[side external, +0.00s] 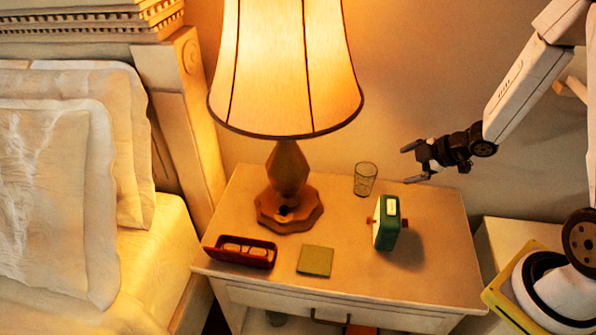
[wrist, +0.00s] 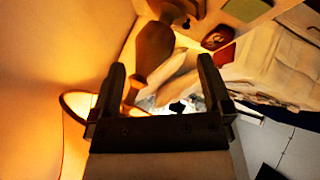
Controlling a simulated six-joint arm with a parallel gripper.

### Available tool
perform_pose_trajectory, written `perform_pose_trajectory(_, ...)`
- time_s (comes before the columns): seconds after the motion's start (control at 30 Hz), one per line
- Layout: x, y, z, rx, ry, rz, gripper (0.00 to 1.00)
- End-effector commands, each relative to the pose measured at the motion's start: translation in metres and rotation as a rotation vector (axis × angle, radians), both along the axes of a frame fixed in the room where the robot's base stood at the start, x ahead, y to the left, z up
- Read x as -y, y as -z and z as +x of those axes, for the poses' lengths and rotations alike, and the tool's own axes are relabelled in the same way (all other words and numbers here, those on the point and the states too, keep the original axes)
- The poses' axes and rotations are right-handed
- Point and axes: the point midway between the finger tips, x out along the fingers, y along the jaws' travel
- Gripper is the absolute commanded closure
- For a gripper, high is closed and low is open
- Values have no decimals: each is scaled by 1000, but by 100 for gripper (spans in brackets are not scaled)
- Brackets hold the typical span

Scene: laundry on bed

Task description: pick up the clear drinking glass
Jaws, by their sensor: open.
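The clear drinking glass (side external: 365,181) stands upright near the back edge of the nightstand, right of the lamp base. My gripper (side external: 406,166) is in the air to the right of the glass, its two fingers spread and pointing left toward it. A gap shows between fingers and glass, and nothing is held. In the wrist view the open fingers (wrist: 160,68) show dark on both sides. I cannot make out the glass clearly there.
The lamp (side external: 288,186) stands left of the glass, its wide shade (side external: 285,70) overhanging. A green box-shaped object (side external: 387,222) stands in front of the glass. A red tray with eyeglasses (side external: 240,251) and a green square (side external: 315,261) lie at the nightstand's (side external: 440,270) front left.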

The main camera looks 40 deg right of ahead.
Motion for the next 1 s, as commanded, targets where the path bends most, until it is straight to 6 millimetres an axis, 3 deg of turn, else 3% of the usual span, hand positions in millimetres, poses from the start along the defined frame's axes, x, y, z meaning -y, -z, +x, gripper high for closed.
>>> perform_pose_trajectory(0.27,37,12,4,-78,278,26,0)
perform_pose_trajectory(0.6,93,35,-10,-244,836,149,0)
perform_pose_trajectory(0.8,112,49,-26,-352,1170,269,0)
perform_pose_trajectory(1.0,116,62,-41,-462,1490,425,0)
